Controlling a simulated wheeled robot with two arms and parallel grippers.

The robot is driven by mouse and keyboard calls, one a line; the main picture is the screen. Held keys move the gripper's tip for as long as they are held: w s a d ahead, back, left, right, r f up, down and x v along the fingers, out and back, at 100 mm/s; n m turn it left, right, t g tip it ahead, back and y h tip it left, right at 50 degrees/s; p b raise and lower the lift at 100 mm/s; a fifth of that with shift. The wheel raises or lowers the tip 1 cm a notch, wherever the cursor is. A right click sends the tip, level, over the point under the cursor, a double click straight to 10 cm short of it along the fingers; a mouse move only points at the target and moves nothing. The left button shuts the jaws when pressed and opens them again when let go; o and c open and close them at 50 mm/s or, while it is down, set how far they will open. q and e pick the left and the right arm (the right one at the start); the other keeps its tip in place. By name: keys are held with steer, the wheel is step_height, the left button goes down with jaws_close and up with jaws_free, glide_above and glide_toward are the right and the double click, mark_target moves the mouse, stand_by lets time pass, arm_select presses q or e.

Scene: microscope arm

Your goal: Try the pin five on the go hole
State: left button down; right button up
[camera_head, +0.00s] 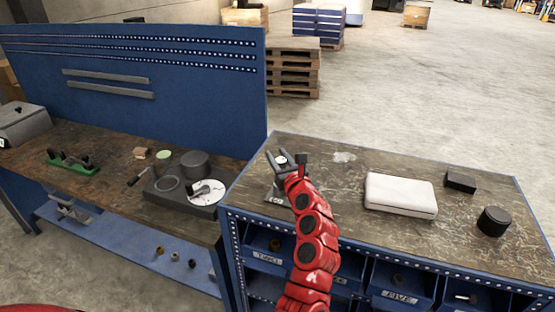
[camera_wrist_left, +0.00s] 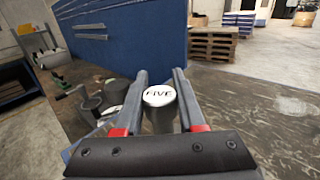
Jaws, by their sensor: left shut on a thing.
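My left gripper (camera_head: 288,163) is over the left end of the right-hand bench. It is shut on pin five, whose white cap shows between the fingers in the head view (camera_head: 281,160). In the left wrist view the white cap reads FIVE (camera_wrist_left: 158,95), between the two fingers of the gripper (camera_wrist_left: 160,80). The pin looks upright. A small grey block (camera_head: 274,198) with a pale label stands just below the gripper, partly behind my red arm. Its go hole is hidden, and I cannot tell whether the pin touches the block. My right gripper is out of view.
A white case (camera_head: 401,194), a black box (camera_head: 460,182) and a black cylinder (camera_head: 494,222) stand on the right bench (camera_head: 335,190). Labelled bins (camera_head: 400,298) sit below. The left bench holds a grey fixture (camera_head: 180,205) and a green rack (camera_head: 75,166).

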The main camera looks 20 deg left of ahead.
arm_select(q)
steer(key=shift+r+p, duration=0.95)
steer(key=shift+r, duration=1.55)
